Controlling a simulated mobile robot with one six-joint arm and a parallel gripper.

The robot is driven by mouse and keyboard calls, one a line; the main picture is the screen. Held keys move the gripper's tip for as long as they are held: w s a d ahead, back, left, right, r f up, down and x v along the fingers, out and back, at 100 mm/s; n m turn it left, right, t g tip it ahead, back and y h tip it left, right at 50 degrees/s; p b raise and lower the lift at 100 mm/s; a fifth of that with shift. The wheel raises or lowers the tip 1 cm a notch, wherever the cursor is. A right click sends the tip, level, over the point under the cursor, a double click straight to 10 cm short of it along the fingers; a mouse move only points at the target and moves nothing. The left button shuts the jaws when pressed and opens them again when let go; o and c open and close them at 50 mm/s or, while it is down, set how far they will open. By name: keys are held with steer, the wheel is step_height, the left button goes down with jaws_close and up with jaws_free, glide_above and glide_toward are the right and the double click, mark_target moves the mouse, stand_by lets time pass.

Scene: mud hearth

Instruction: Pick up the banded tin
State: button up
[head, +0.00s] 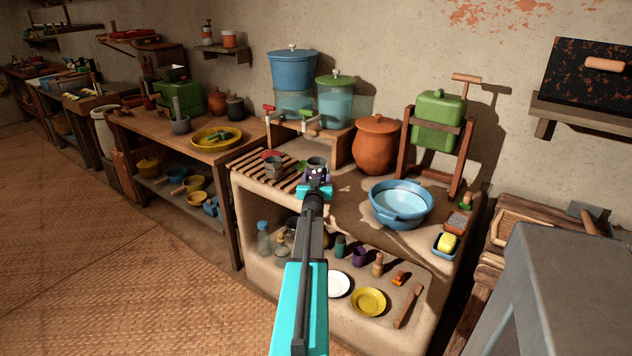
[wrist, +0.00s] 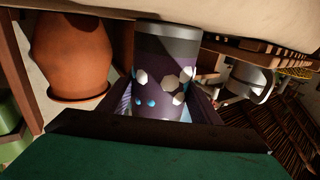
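The banded tin (wrist: 165,48) is a dark purple cylinder with grey bands at one end. It fills the middle of the upside-down wrist view, with pale and blue marks showing low on it. In the head view a grey round rim (head: 317,162), which appears to be the tin's, shows just beyond my gripper. The gripper body hides the tin's near part.
A terracotta jar (head: 377,145) stands behind and to the right; a blue basin (head: 400,204) is further right. A slatted rack (head: 255,178) with a small grey cup (head: 273,170) is at left. Dishes and jars fill the shelf below.

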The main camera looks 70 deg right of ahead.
mark_target(317, 171)
steer(key=shift+c, duration=1.1)
steer(key=shift+r, duration=0.1)
steer(key=shift+r, duration=1.5)
steer(key=shift+s+a+r, duration=0.1)
steer(key=shift+a+r, duration=0.1)
steer(key=shift+a, duration=0.1)
steer(key=s+r+b+v, duration=0.1)
steer(key=s+b+v, duration=0.1)
steer(key=v, duration=1.3)
steer(key=shift+s+d+r+b, duration=0.2)
steer(key=shift+s+d+b, duration=0.15)
steer(key=shift+s+d, duration=0.05)
